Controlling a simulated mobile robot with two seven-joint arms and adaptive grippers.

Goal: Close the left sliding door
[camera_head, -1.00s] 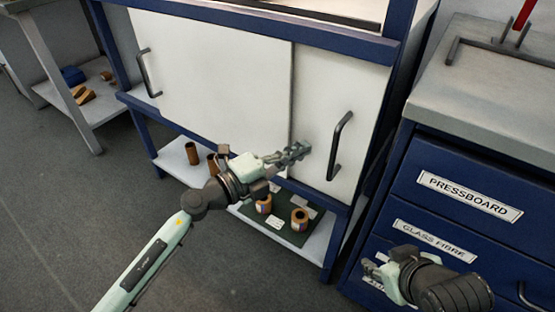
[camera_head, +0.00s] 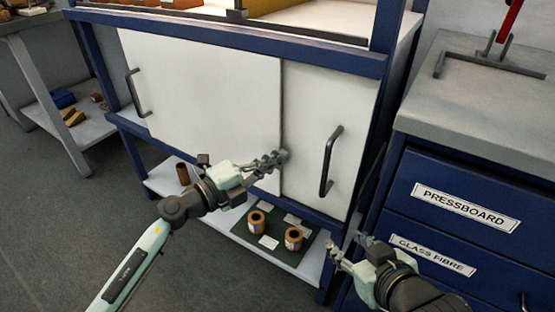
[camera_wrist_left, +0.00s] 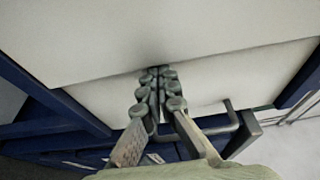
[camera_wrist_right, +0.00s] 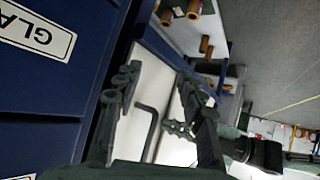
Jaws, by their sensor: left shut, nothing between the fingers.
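The left sliding door (camera_head: 205,95) is a white panel with a dark handle (camera_head: 135,92) near its left side. It overlaps the white right door (camera_head: 320,105), which has its own dark handle (camera_head: 331,160). My left gripper (camera_head: 277,160) is shut and empty, its tips by the left door's right edge. In the left wrist view the shut tips (camera_wrist_left: 158,75) lie close to that edge, over the right door; contact cannot be told. My right gripper (camera_head: 345,250) is open and empty before the drawers; its parted fingers show in the right wrist view (camera_wrist_right: 158,84).
A shelf under the doors bears a dark mat (camera_head: 290,248) with copper-coloured rolls. A blue drawer cabinet (camera_head: 405,190) with a grey top stands at the right. Another bench (camera_head: 95,127) stands at the left. The floor (camera_head: 60,230) in front is clear.

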